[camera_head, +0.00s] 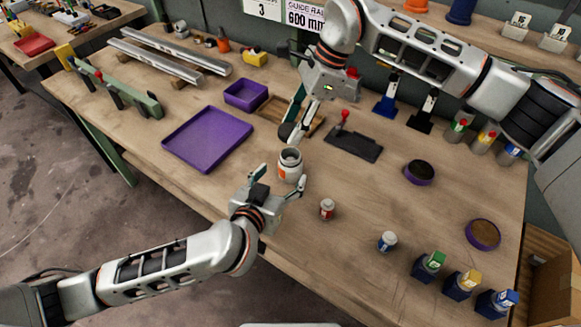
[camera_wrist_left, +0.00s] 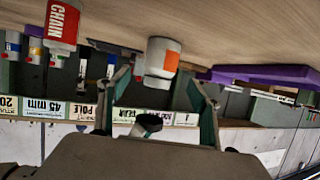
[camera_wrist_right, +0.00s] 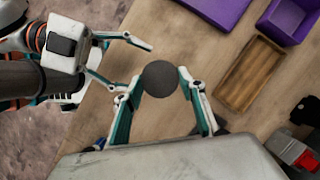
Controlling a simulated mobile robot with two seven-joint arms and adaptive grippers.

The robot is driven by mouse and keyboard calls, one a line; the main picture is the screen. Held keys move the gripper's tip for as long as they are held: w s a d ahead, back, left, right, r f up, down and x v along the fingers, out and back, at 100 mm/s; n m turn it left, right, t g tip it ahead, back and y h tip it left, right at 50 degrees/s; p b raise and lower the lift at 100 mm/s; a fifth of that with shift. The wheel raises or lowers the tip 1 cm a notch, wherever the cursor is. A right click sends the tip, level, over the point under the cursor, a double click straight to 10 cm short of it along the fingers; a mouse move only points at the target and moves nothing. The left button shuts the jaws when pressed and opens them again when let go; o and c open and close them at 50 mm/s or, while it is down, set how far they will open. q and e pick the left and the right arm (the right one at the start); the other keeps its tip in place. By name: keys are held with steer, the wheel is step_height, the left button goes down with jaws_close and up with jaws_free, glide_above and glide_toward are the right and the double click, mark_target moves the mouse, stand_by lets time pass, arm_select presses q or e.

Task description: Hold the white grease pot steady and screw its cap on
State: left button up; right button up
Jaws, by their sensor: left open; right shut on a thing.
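The white grease pot (camera_head: 290,168) with an orange label stands upright on the workbench in the head view. It also shows in the left wrist view (camera_wrist_left: 160,62), beyond the fingertips. My left gripper (camera_head: 281,177) is open, its fingers pointing at the pot from the near side; I cannot tell whether they touch it. My right gripper (camera_head: 294,129) is shut on the dark round cap (camera_wrist_right: 160,78) and holds it above the pot, apart from its mouth. In the right wrist view the pot is hidden behind the cap.
A small red-and-white bottle (camera_head: 327,209) stands right of the left gripper. A purple tray (camera_head: 208,139) lies to the left, a purple bin (camera_head: 245,94) and a wooden tray (camera_wrist_right: 250,74) behind. A dark plate with a red-knobbed lever (camera_head: 352,145) lies right of the pot.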

mark_target(291, 163)
arm_select(q)
steer(key=x, duration=0.8)
steer(key=shift+w+d+f, duration=0.1)
steer(key=shift+w, duration=0.05)
steer(key=c, duration=1.7)
arm_select(e)
steer(key=shift+f, duration=2.55)
steer(key=shift+f, duration=0.85)
steer(key=shift+f, duration=0.6)
arm_select(q)
jaws_close()
